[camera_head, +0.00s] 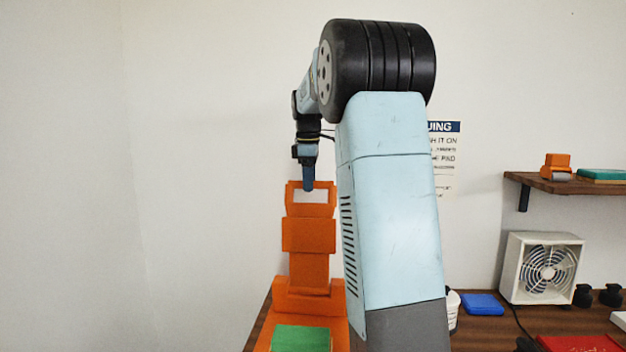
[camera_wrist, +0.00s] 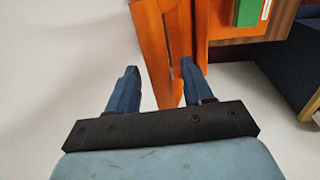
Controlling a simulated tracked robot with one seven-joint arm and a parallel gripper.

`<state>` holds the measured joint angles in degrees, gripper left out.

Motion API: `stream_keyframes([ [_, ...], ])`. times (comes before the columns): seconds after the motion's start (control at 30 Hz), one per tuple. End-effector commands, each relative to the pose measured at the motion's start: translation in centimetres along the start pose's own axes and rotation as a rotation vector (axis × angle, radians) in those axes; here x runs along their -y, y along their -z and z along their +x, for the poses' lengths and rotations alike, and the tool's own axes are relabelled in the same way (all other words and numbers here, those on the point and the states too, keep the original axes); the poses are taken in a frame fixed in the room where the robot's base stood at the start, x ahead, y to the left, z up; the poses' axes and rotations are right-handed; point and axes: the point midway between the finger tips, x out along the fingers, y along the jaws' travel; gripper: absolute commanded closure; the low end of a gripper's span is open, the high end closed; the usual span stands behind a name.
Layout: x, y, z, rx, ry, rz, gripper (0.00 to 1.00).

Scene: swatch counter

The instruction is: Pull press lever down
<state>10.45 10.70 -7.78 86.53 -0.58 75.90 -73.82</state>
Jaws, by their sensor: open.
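The orange press (camera_head: 308,235) stands at the left end of the counter, partly hidden low down by my arm. Its top is an orange frame, which looks like the lever (camera_head: 293,207), raised, with a pale opening. My gripper (camera_head: 309,183) points down at this frame, with blue fingers overlapping it in the head view. In the wrist view my gripper (camera_wrist: 158,70) is open, and an orange bar of the press (camera_wrist: 152,45) runs between its fingers. The right fingertip is close to orange parts; I cannot tell if it touches. A green block (camera_head: 301,338) lies on the press base.
My arm covers the middle of the head view. To the right on the counter are a blue pad (camera_head: 482,304), a white fan (camera_head: 542,268) and a red item (camera_head: 580,343). A wall shelf (camera_head: 560,186) hangs above. Left of the press is bare wall.

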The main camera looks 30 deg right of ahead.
Motion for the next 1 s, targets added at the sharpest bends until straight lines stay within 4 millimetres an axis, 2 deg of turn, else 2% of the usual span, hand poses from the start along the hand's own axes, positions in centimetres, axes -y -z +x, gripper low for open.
stream_keyframes([
  [0.2,0.00,-0.01,0.02,0.000,0.000,0.000,0.49],
  [0.73,0.02,0.00,0.01,0.000,0.001,0.000,1.00],
  [1.0,0.03,0.01,0.01,0.000,0.001,0.000,1.00],
])
